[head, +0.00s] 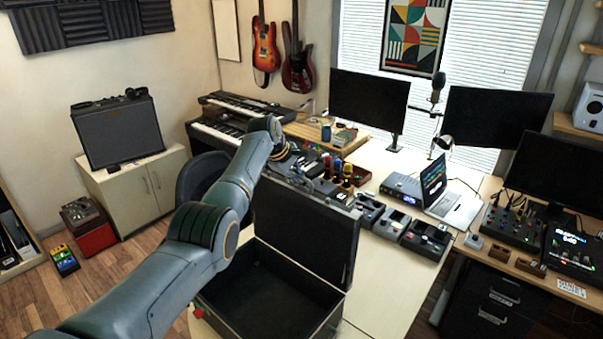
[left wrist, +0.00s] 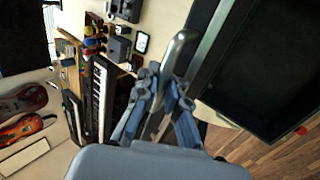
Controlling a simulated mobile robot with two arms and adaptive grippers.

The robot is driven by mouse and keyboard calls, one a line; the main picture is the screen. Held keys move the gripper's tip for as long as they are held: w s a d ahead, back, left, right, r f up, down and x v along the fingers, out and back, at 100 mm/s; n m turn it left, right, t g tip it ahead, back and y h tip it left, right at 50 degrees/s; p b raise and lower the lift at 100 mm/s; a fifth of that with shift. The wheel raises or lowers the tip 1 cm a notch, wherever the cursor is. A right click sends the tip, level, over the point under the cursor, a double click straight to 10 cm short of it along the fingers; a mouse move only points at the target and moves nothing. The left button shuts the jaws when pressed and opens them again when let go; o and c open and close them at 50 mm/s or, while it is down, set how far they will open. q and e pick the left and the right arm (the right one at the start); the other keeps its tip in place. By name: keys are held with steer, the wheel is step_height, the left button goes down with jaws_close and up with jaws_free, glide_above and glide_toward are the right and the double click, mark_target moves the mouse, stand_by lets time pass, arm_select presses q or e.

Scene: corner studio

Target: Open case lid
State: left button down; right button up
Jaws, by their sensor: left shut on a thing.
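A black case (head: 330,322) with metal edges sits on the pale desk in the head view, with its empty dark inside showing. Its lid (head: 305,235) stands raised, close to upright, on the far side. My left arm reaches over from the left, and my left gripper (head: 312,186) is at the lid's top edge, partly hidden by the wrist. In the left wrist view my left gripper (left wrist: 176,92) is shut on the lid at a rounded silver piece. The lid's rim (left wrist: 207,45) and the dark case inside (left wrist: 262,75) show at the right. My right gripper is not in view.
Several effect pedals (head: 425,240), a blue-lit audio box (head: 401,188) and a laptop (head: 458,205) stand right of the lid. Keyboards (head: 215,133) and small bottles are behind it. A dark chair (head: 200,175) is at the left. Some desk right of the case is bare.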

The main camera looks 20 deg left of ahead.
arm_select(q)
steer(key=shift+a+r, duration=0.1)
steer(key=shift+r, duration=0.2)
steer(key=c, duration=1.6)
jaws_free()
steer(key=shift+o, duration=0.9)
steer(key=shift+s+f, duration=0.1)
steer(key=shift+s, duration=0.05)
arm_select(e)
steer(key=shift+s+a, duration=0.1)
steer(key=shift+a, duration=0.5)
arm_select(q)
steer(key=v, duration=1.2)
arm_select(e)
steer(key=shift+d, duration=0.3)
arm_select(q)
steer(key=shift+s, duration=0.1)
